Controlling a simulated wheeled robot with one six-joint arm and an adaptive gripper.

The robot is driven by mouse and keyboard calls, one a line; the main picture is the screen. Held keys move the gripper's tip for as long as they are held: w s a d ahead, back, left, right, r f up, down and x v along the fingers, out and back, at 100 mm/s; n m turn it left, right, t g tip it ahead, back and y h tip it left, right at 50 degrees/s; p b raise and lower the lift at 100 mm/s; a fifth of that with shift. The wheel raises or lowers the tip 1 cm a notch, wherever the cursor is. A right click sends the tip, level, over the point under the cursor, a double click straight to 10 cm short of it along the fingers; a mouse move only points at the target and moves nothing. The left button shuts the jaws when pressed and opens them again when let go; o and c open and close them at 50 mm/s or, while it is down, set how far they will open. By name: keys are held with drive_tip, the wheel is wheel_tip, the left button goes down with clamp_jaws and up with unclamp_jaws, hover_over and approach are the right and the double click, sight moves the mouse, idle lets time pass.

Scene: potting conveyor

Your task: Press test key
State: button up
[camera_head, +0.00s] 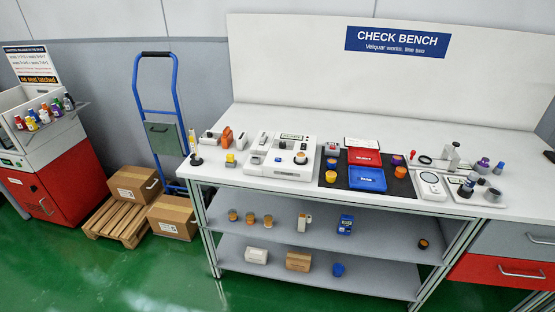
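A small white instrument (431,186) with a round dial face lies further right on the bench. The marking of a test key is too small to read on either one, so I cannot tell which key it is. My gripper is not in view.
The white check bench (330,205) holds a dark mat with a red tray (364,157) and a blue tray (367,183). Small coloured parts stand around them. Lower shelves hold jars and boxes. A blue hand truck (159,100) and cartons (134,184) stand left. Green floor is clear in front.

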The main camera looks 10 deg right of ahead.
clamp_jaws()
idle(1.0)
